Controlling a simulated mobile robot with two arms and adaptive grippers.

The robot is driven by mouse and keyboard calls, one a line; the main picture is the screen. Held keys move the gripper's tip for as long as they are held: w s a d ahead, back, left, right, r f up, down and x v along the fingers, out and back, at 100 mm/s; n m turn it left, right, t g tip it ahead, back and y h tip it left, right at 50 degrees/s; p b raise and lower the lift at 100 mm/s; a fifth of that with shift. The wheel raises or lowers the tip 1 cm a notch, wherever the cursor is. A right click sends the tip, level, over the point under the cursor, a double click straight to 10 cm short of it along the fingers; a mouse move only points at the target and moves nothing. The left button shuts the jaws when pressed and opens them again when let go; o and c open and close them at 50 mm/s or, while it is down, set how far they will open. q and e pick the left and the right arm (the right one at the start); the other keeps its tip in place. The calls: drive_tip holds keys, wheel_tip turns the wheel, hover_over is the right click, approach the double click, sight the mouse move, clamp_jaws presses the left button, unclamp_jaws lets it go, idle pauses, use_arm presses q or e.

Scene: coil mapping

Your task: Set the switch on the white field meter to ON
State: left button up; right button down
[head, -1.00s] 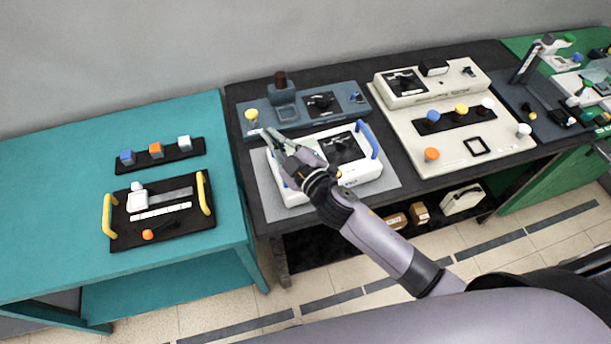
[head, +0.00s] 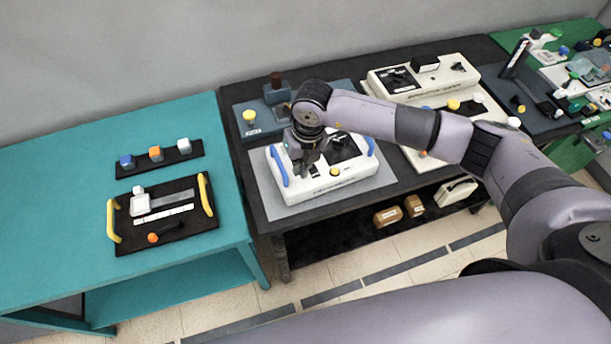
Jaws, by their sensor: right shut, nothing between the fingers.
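The white field meter (head: 335,182) stands on a grey mat on the dark middle table. It has a blue handle at each end, a black display panel (head: 345,150) and a yellow knob on its front. My right gripper (head: 308,170) points down over the left part of the meter, and its fingers are shut and empty. I cannot tell whether the fingertips touch the meter. The gripper and wrist hide that part of the meter's top, and I cannot make out the switch or its setting. My left gripper is not in view.
A blue-grey device (head: 262,122) with a yellow knob stands behind the meter. A cream console (head: 465,75) is to the right, partly behind my arm. A teal table (head: 60,190) on the left holds a black tray with yellow handles (head: 206,190). Small boxes lie on the lower shelf.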

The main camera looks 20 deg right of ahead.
drive_tip(key=d, duration=0.1)
drive_tip(key=h, duration=0.1)
drive_tip(key=w+d, duration=0.1)
drive_tip(key=shift+d+r, duration=0.3)
drive_tip(key=shift+d, duration=0.05)
drive_tip(key=shift+f, duration=0.15)
drive_tip(key=f+b, duration=0.2)
drive_tip(key=f, duration=0.1)
drive_tip(key=f+b, duration=0.2)
drive_tip(key=f, duration=0.1)
drive_tip(key=f+b, duration=0.2)
drive_tip(key=f, duration=0.1)
drive_tip(key=shift+w+a+f, duration=0.15)
drive_tip(key=shift+w+f, duration=0.25)
